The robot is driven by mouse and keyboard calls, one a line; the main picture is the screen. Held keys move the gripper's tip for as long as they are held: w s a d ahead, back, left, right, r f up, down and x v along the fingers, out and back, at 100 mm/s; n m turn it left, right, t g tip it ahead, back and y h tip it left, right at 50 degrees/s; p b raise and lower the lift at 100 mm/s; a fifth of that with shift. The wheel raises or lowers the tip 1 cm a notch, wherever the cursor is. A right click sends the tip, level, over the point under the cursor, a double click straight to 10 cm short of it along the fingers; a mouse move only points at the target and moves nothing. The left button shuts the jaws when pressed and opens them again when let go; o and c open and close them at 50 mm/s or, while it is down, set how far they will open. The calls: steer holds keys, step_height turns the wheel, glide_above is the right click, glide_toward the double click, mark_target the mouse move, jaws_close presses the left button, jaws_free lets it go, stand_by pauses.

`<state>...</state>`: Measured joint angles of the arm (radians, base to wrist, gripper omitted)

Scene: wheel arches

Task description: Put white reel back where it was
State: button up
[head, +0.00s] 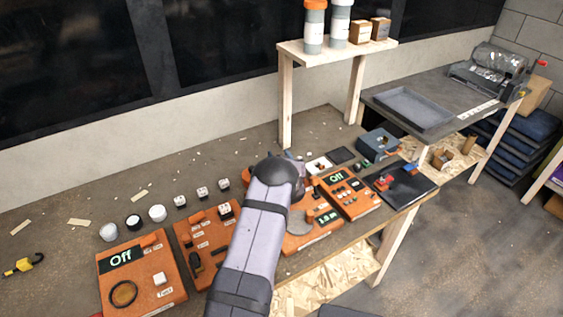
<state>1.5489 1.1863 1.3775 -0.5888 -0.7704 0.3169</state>
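Three small round white pieces stand in a row on the workbench at the left: a left one (108,232), a middle one with a dark rim (133,222) and a right one (157,213). They are too small to tell which, if any, is the white reel. My arm rises from the bottom centre and bends over the orange devices. My gripper is hidden behind the arm, so I cannot see whether it holds anything.
Orange devices, including a left one (140,272) and a right one (348,193), line the bench's front edge. Small white cubes (202,193) stand behind them. A wooden shelf (335,52) with bottles and boxes stands at the back. A grey tray (412,108) lies on the right bench.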

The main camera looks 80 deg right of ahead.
steer(key=shift+a+f+p, duration=0.2)
steer(key=shift+f+p, duration=0.1)
steer(key=shift+p, duration=0.35)
steer(key=shift+s+a+f+b, duration=0.1)
steer(key=shift+s+a+b, duration=0.1)
steer(key=shift+b, duration=0.1)
steer(key=v, duration=0.3)
steer(key=b+v, duration=0.1)
steer(key=v, duration=0.3)
steer(key=r+b+v, duration=0.1)
steer(key=v, duration=0.3)
steer(key=shift+r, duration=0.1)
